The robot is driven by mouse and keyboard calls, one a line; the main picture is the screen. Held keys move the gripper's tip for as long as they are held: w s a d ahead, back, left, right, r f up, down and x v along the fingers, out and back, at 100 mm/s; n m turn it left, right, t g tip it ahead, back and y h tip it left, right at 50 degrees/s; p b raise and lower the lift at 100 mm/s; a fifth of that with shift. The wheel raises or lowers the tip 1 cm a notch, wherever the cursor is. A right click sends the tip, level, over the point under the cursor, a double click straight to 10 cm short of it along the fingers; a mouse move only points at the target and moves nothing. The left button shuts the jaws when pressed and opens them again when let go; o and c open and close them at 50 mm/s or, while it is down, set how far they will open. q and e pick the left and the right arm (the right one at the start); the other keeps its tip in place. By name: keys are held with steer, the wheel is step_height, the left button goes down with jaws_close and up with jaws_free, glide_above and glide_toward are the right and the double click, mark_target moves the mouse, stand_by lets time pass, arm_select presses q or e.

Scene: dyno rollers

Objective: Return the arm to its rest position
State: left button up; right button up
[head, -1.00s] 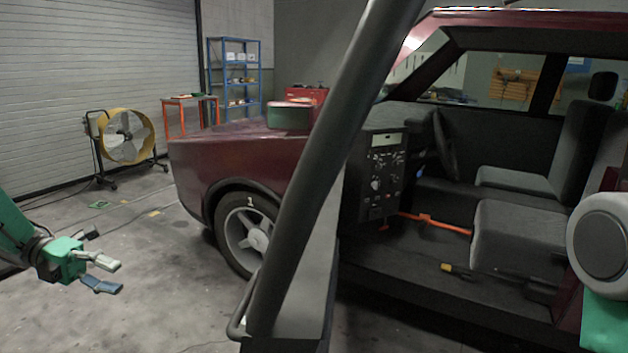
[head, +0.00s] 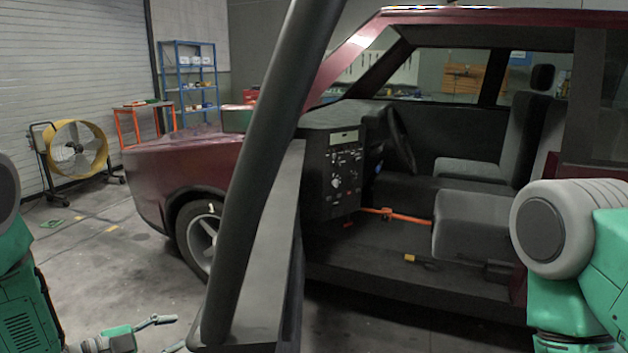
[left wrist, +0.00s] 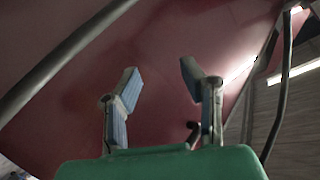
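My left gripper (head: 160,330) is low at the lower left of the head view, in front of the car's front end and left of the thick dark post. Its fingers are apart and hold nothing. In the left wrist view the two fingers (left wrist: 160,100) stand open with a gap between them, and the dark red car body (left wrist: 165,45) lies beyond. My right arm (head: 570,260) shows at the right edge of the head view as a grey joint and green link. Its gripper is out of view.
The dark red car (head: 175,175) fills the middle and right, with a control panel (head: 344,172) and seats inside. A dark slanted post (head: 265,180) stands in front. A yellow fan (head: 76,148), an orange-legged table (head: 145,107) and a blue shelf (head: 190,80) are behind.

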arm_select(q)
steer(key=s+d+f+n+g+y, duration=0.2)
steer(key=s+d+f+n+y, duration=0.25)
steer(key=s+f+n, duration=0.4)
steer(key=s+a+f+n+g+y, duration=0.1)
steer(key=s+f+n+g+y, duration=0.1)
steer(key=s, duration=1)
steer(key=s+a+f+n+g+y, duration=0.1)
steer(key=s+f+n+g+y, duration=0.2)
steer(key=s, duration=1)
steer(key=n+g, duration=0.2)
steer(key=g, duration=0.1)
steer(key=shift+s+a+f, duration=0.2)
steer(key=shift+s+f, duration=0.1)
steer(key=shift+d+y, duration=0.1)
steer(key=shift+y, duration=0.15)
steer(key=shift+d+r, duration=0.15)
steer(key=shift+d, duration=0.15)
